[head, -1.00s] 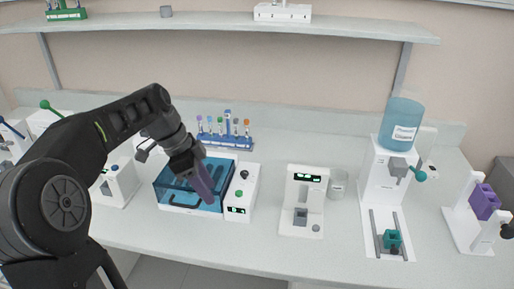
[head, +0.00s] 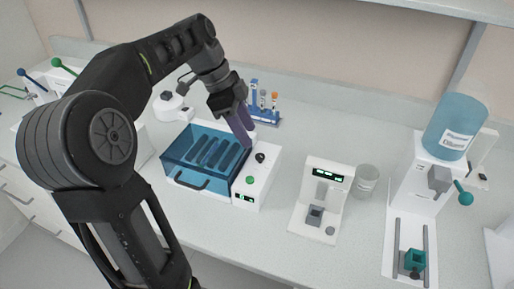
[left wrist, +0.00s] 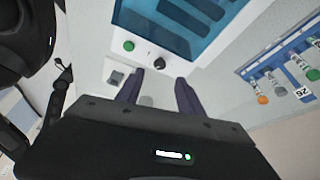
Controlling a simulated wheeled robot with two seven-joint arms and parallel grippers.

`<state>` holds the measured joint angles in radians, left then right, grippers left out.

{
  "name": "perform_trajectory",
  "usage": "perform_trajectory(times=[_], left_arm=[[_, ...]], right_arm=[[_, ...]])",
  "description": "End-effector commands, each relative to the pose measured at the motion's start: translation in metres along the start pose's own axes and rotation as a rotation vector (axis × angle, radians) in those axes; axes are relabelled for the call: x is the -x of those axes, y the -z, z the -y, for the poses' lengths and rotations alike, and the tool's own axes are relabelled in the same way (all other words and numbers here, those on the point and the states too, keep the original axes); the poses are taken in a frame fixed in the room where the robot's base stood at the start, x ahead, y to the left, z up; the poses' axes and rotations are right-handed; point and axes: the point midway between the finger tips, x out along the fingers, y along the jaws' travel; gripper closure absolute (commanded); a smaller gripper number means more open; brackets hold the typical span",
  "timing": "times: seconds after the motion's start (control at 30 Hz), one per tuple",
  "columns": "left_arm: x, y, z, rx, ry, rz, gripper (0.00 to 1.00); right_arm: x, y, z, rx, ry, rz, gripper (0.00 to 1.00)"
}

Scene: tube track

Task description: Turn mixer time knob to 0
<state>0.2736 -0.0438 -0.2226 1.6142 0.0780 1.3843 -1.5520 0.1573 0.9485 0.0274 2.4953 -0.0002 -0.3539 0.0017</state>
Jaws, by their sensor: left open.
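The mixer (head: 187,179) is a white box with a clear blue lid. Its white side panel (head: 263,184) carries a black knob (head: 260,157), a green button (head: 250,179) and a small lit display. In the left wrist view the knob (left wrist: 159,63) lies just beyond the fingertips, roughly between them in the picture; its pointer setting is too small to read. My left gripper (head: 248,145) has purple fingers and is open and empty. It is above and beside the knob at the panel's back end, apparently not touching it. The right gripper is not in view.
A blue rack (head: 266,118) of tubes stands close behind the gripper. A white device with a display (head: 326,190), a beaker (head: 366,180) and a dispenser with a blue bottle (head: 455,127) stand to the right. The bench front right of the mixer is clear.

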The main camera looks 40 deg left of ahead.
Motion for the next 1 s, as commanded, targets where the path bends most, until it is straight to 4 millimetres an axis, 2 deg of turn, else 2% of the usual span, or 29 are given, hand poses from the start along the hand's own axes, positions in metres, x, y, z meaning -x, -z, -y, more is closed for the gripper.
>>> perform_trajectory(times=[0.3,0.5,0.8,1.0], left_arm=[[-0.047,0.0,-0.001,0.001,-0.004,0.0,0.55],[-0.067,0.0,-0.001,0.0,-0.002,0.001,0.55],[-0.07,0.0,0.0,0.0,-0.001,0.0,0.55],[-0.07,0.0,0.0,0.0,0.0,0.0,0.72]], right_arm=[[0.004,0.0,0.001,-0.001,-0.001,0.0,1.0],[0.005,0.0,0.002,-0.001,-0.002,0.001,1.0],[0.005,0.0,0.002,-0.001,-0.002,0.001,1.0],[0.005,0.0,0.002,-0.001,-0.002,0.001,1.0]])
